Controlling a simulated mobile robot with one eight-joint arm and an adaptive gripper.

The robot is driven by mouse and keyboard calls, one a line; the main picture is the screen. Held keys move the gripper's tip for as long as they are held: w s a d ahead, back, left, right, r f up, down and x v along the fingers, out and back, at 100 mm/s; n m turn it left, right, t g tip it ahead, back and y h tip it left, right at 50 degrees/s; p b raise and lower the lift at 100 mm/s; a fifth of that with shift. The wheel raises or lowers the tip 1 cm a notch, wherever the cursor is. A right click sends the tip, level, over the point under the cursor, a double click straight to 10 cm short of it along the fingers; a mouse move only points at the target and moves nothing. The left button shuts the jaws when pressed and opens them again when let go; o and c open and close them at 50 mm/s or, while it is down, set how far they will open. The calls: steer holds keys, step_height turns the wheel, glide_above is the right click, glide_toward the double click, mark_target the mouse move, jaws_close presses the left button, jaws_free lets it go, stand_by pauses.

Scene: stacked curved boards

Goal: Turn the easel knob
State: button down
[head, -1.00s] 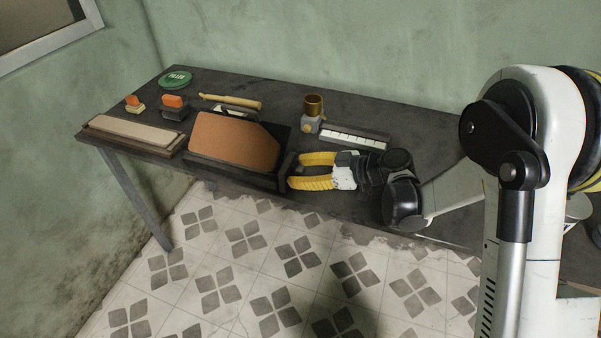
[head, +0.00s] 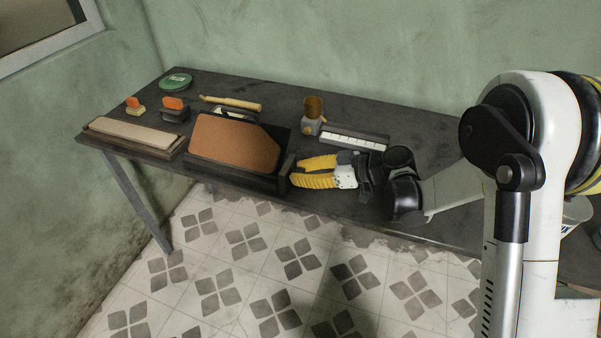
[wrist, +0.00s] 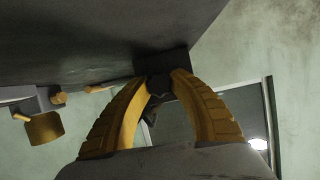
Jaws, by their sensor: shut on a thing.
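The easel (head: 286,172) is a dark stand near the table's front edge in the head view, with a brown board (head: 235,142) leaning on it. My gripper (head: 292,172) has yellow fingers and reaches in from the right to the easel's right side. In the wrist view its fingertips (wrist: 158,84) close around a small dark knob (wrist: 158,88) in front of a dark block of the easel (wrist: 162,62). The fingers hide the knob in the head view, so its turn angle cannot be told.
A brass cup on a grey base (head: 313,108) and a white-marked dark strip (head: 353,138) stand behind my gripper. The floor in front is clear.

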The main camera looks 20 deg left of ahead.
steer(key=m+g+b, duration=0.1)
steer(key=m+g, duration=0.1)
steer(key=m, duration=0.2)
steer(key=shift+f+g, duration=0.15)
steer(key=shift+g, duration=0.25)
stand_by(0.4)
steer(key=c, duration=1.1)
jaws_free()
steer(key=shift+y, duration=0.3)
steer(key=v, duration=1.2)
steer(key=shift+w, duration=0.1)
